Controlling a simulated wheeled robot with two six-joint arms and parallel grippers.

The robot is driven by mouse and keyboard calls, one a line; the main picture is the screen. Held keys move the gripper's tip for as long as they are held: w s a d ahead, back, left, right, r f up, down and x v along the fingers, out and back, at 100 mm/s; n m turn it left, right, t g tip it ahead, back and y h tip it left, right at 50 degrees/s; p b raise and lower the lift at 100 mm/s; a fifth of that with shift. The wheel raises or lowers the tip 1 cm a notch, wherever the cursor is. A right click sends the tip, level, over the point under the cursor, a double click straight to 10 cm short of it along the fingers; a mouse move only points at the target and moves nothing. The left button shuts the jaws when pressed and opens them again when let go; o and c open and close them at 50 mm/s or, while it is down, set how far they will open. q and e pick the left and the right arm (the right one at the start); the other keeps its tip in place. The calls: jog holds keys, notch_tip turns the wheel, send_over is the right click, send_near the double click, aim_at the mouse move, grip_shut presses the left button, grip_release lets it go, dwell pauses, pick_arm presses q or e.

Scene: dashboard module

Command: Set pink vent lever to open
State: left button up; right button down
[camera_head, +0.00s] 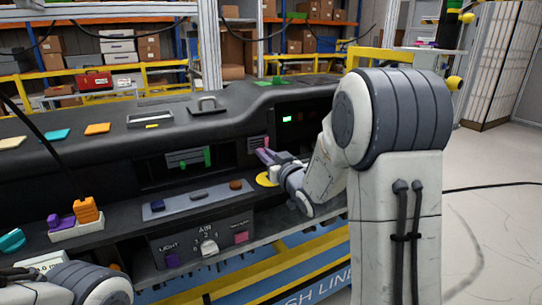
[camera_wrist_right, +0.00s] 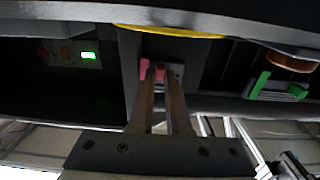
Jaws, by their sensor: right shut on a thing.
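The pink vent lever (camera_wrist_right: 145,67) sits on a small dark vent in the right wrist view, right at my right fingertips. The lever's exact position on the vent is hard to tell. My left arm shows at the lower left of the head view, but its gripper is out of view.
A green vent lever (camera_head: 207,156) is on a vent to the left. A yellow disc (camera_head: 267,179) lies by my right gripper. A lit green display (camera_head: 287,119) is to the right. A panel with a white knob (camera_head: 209,247) is below. An orange block (camera_head: 86,209) stands at left.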

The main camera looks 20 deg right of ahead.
jog(key=c, duration=0.9)
grip_release()
jog(key=shift+d, duration=0.1)
jog(key=shift+s, duration=0.1)
jog(key=s+b, duration=0.1)
jog(key=s, duration=0.2)
jog(key=s+b, duration=0.1)
jog(key=s, duration=0.6)
jog(key=shift+s+d+b, duration=0.1)
jog(key=shift+d+b, duration=0.3)
